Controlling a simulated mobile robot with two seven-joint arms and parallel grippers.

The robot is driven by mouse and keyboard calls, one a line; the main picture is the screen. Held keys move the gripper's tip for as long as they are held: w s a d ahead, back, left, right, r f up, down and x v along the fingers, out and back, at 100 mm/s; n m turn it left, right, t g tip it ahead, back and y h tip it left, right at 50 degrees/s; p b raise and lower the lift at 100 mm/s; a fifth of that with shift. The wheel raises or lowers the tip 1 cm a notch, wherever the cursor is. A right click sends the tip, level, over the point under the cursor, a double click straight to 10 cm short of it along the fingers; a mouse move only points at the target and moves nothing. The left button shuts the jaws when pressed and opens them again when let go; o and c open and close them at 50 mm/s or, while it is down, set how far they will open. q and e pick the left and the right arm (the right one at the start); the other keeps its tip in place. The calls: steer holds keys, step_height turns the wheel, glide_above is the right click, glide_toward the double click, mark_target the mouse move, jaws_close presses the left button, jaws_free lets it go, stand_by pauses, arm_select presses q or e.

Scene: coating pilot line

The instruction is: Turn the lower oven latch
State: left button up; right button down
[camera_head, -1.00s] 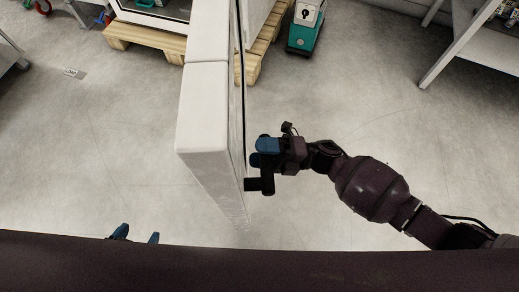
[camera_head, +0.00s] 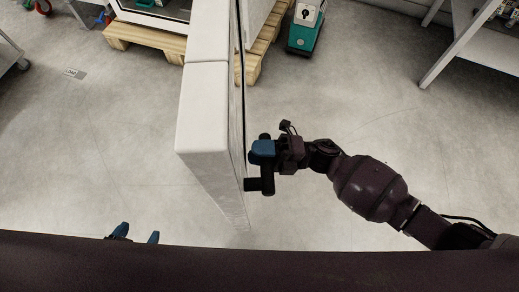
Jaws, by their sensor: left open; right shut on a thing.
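A tall white panel (camera_head: 207,105), seen from above and almost edge-on, stands in the middle and looks like the oven door. A dark handle (camera_head: 262,186) juts from its right face near the low end and appears to be the lower latch. My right gripper (camera_head: 262,151) comes in from the right and is shut on this dark handle; its blue fingers hide part of it. My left gripper (camera_head: 136,236) shows only two blue fingertips, apart and empty, above my dark body at the lower left.
A wooden pallet (camera_head: 150,42) lies under white equipment behind the panel. A teal and white machine (camera_head: 305,28) stands at the top, right of the panel. A grey table (camera_head: 478,40) is at the upper right. The floor on both sides of the panel is clear.

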steer(key=shift+r+n+g, duration=0.4)
steer(key=shift+r+n, duration=0.05)
steer(key=shift+n, duration=0.45)
steer(key=c, duration=0.8)
jaws_free()
steer(key=shift+v, duration=5.45)
steer(key=shift+r, duration=0.2)
